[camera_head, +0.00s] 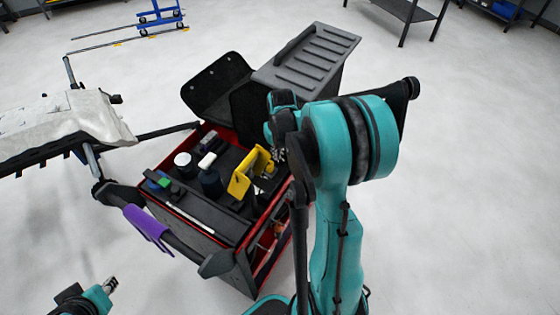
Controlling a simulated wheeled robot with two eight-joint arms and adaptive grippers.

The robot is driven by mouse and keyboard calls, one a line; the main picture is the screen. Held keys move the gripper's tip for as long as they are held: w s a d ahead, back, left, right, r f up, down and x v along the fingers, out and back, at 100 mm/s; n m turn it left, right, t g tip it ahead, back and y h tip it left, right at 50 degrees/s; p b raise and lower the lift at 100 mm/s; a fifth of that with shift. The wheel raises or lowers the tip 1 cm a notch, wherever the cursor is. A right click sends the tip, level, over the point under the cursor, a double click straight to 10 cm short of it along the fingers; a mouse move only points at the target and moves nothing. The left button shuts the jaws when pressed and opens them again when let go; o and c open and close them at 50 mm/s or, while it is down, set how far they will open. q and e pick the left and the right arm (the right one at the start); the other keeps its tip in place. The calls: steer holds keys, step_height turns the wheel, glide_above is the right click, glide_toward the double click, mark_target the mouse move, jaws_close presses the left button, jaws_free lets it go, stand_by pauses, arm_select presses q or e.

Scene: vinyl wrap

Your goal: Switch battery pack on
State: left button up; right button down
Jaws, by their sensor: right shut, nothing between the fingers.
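My right arm, teal and black, rises from the bottom centre and bends over the right side of a tool cart (205,232). Its gripper (279,153) is partly hidden behind the wrist, shut and empty, beside a yellow tool (240,184) on the cart top. I cannot pick out the battery pack or its switch for sure; the arm covers part of that side. My left gripper (111,284) is small at the bottom left, away from the cart, and I cannot tell whether it is open.
The cart top also holds a white-lidded jar (183,160), a dark bottle (211,184) and a white stick (190,218). A purple item (147,228) hangs on the front bar. A grey bin (312,55) stands behind. A covered stand (65,125) is at left.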

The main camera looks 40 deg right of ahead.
mark_target(277, 162)
steer(key=shift+f+b, duration=0.85)
steer(key=shift+f, duration=0.2)
stand_by(0.8)
steer(key=shift+r, duration=0.1)
step_height(277, 162, up, 7)
steer(key=p, duration=0.5)
stand_by(0.3)
stand_by(0.4)
